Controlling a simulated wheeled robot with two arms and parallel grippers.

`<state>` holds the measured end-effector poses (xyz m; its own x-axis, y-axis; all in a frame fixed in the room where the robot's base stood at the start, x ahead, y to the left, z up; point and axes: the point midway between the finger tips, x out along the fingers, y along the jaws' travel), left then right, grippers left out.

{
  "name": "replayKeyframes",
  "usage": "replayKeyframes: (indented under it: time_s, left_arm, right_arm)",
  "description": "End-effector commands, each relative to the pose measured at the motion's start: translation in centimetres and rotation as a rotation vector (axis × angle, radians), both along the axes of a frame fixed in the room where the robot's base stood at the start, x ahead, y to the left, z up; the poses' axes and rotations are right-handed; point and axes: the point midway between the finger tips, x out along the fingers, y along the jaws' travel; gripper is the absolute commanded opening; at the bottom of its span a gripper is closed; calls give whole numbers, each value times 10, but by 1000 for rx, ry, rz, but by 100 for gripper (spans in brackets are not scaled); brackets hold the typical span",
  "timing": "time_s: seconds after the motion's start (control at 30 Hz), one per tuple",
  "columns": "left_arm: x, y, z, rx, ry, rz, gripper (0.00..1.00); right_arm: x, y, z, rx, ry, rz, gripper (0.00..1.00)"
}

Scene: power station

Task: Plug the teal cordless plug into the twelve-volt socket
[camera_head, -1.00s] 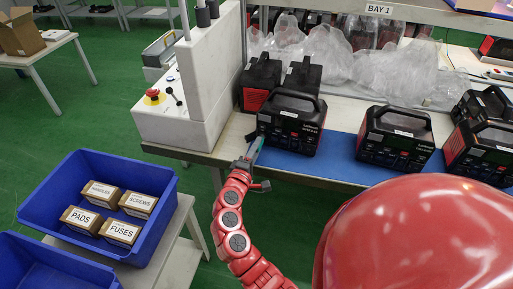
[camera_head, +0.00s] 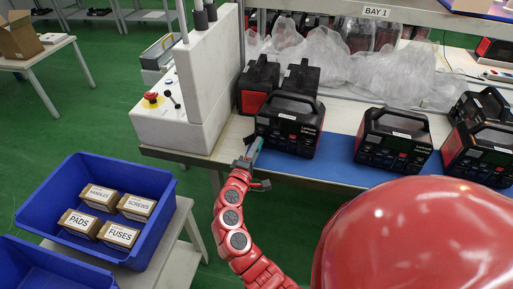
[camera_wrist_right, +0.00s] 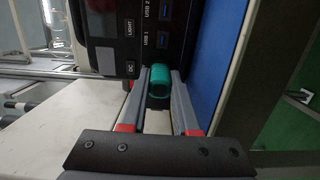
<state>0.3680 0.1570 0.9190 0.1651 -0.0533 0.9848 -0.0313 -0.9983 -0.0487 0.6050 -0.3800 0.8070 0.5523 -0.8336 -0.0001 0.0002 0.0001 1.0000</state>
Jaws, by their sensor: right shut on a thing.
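The teal plug (camera_wrist_right: 159,82) sits between the two fingers of my right gripper (camera_wrist_right: 158,86). My right gripper (camera_head: 252,156) is shut on it, at the front of the black and red power station (camera_head: 288,126) on the blue mat. In the wrist view the plug's far end is at the edge of the power station's dark front panel (camera_wrist_right: 112,38), beside the labels DC, LIGHT, USB 1 and USB 2. The twelve-volt socket does not show; the plug or fingers may cover it. I cannot tell whether the plug is in a socket. My left gripper is not in view.
More power stations (camera_head: 394,140) stand to the right on the blue mat (camera_head: 340,165) and behind. A blue crate (camera_head: 58,188) with small boxes is at lower left. Clear plastic bags lie behind.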

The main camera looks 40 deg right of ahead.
Motion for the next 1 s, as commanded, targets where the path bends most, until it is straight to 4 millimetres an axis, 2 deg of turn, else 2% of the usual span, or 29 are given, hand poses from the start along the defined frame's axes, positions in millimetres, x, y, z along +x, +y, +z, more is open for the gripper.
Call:
replayKeyframes:
  time_s: [0.27,0.3,0.47,0.5,0.8,1.0]
  left_arm:
    - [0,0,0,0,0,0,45]
    - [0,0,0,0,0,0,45]
    - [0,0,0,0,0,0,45]
    - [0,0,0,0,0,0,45]
    - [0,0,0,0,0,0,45]
    - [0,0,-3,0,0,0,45]
  right_arm:
    - [2,-3,0,1,-1,0,0]
    - [2,-3,0,1,0,0,33]
    - [2,-3,0,1,-1,0,62]
    - [2,-3,0,1,-1,0,64]
    - [1,-1,0,0,0,1,64]
    - [-12,22,0,1,-3,5,64]
